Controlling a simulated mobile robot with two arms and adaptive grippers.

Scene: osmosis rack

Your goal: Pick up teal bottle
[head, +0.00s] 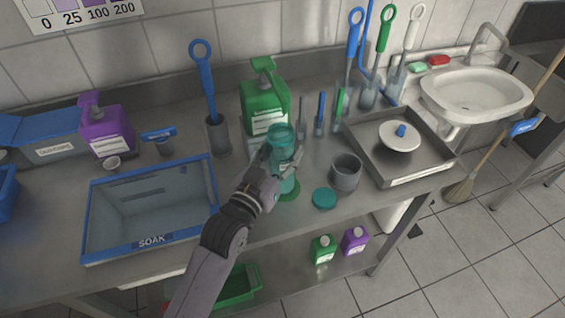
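The teal bottle (281,135) is translucent and stands nearly upright near the front edge of the steel counter, in the middle of the head view. A green round patch (290,195) shows at its base. My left gripper (280,166) reaches in from the lower front, with its fingers on either side of the bottle's middle. I cannot tell whether both fingers press on it. The gripper hides part of the lower bottle. My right gripper is not in view.
A teal disc (324,198) and a grey cup (346,172) are right of the bottle. A green pump bottle (265,105) stands close behind. The blue-rimmed SOAK basin (150,210) is at left, a steel tray (405,172) at right. Several brushes stand behind.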

